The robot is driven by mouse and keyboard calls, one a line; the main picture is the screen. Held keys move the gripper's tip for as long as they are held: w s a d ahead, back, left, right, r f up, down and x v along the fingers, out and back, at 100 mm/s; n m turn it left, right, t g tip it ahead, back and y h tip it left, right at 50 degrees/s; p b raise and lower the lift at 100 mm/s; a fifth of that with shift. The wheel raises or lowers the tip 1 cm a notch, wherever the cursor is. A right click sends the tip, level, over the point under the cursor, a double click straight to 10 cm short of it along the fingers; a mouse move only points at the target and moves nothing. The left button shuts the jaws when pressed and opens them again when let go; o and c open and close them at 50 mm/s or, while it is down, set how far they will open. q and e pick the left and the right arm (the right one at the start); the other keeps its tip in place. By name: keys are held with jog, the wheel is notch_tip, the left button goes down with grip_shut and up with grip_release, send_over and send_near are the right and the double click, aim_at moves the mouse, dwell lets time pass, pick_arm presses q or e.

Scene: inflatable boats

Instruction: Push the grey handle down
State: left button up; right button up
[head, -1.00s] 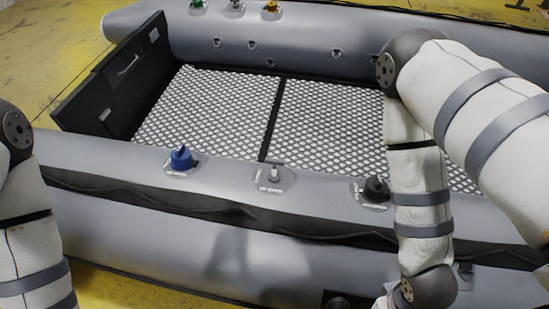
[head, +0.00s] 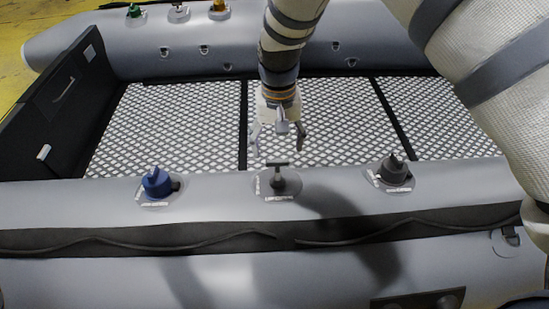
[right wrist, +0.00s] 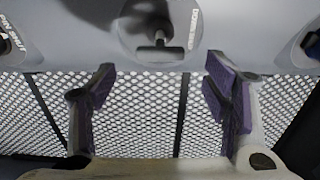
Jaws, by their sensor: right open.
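The grey handle (head: 278,176) is a small T-shaped handle standing up from a round base on the near tube of the boat. It also shows in the right wrist view, at the top centre (right wrist: 158,52). My right gripper (head: 279,140) is open and empty, just above and beyond the handle in the head view. In the right wrist view its two purple-padded fingers (right wrist: 160,72) are spread, with the handle ahead between their tips. I see no contact between them. My left gripper is not in view.
A blue knob (head: 157,182) is left of the handle and a dark grey knob (head: 395,169) right of it on the near tube (head: 90,197). More knobs sit on the far tube. The meshed floor (head: 180,120) between the tubes is clear.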

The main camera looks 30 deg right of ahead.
aim_at(278, 163)
notch_tip(278, 163, down, 5)
jog(key=shift+r, duration=0.1)
grip_shut()
jog(key=shift+s+a+f+b, duration=0.15)
jog(key=shift+f+b, duration=0.1)
jog(key=shift+f, duration=0.5)
jog(key=shift+s+a+f+b, duration=0.15)
jog(key=shift+f+b, duration=0.1)
jog(key=shift+f, duration=0.5)
grip_release()
jog(key=shift+d, duration=0.1)
notch_tip(278, 163, up, 12)
